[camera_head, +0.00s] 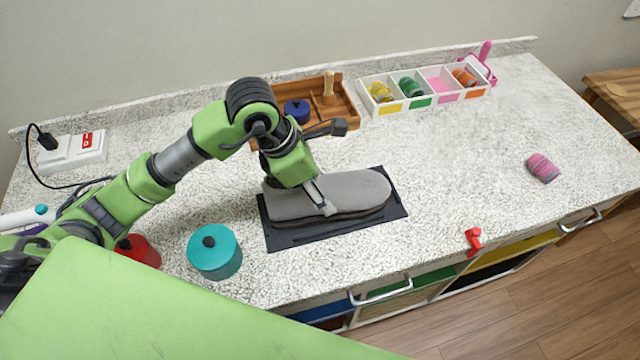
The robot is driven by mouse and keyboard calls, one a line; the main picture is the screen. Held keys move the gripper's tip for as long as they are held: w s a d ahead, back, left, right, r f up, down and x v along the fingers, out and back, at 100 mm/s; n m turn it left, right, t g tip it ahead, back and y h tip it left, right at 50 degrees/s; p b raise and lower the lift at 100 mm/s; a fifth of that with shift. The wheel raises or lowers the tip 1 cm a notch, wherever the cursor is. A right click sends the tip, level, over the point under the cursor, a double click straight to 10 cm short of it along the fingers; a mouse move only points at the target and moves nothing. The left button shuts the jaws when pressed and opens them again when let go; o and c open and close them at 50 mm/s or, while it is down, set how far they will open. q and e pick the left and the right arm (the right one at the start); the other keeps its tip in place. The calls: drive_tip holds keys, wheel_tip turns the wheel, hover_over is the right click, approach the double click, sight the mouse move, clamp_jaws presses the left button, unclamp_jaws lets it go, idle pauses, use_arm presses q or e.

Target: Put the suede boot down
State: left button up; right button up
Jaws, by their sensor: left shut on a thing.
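The grey suede boot (355,188) lies lengthwise over a dark mat (390,214) in the middle of the speckled counter. My left gripper (325,206) is shut on the boot from above, near its left half, with the arm coming in from the left. The boot's left end is partly hidden by the gripper. I cannot tell whether the boot touches the mat or sits slightly above it. My right gripper is not in view.
Teal (215,252) and red (138,250) round containers stand at the front left. A wooden tray (350,112) and a divided white box (366,100) with coloured rolls stand behind. A pink roll (542,168) and a red object (473,241) lie right.

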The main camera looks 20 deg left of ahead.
use_arm(q)
drive_tip(key=o, duration=1.2)
drive_tip(key=shift+f, duration=0.15)
drive_tip(key=shift+c, duration=0.2)
drive_tip(key=o, duration=0.4)
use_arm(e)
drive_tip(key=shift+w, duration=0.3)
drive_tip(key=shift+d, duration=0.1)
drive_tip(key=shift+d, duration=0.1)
use_arm(q)
drive_tip(key=shift+r, duration=0.35)
drive_tip(key=b+v, duration=0.2)
drive_tip(key=v, duration=0.8)
drive_tip(key=shift+s+a+r+b, duration=0.1)
drive_tip(key=shift+a+r+b, duration=0.1)
drive_tip(key=shift+r+b, duration=0.1)
drive_tip(key=shift+s+a+r, duration=0.15)
drive_tip(key=shift+r, duration=0.25)
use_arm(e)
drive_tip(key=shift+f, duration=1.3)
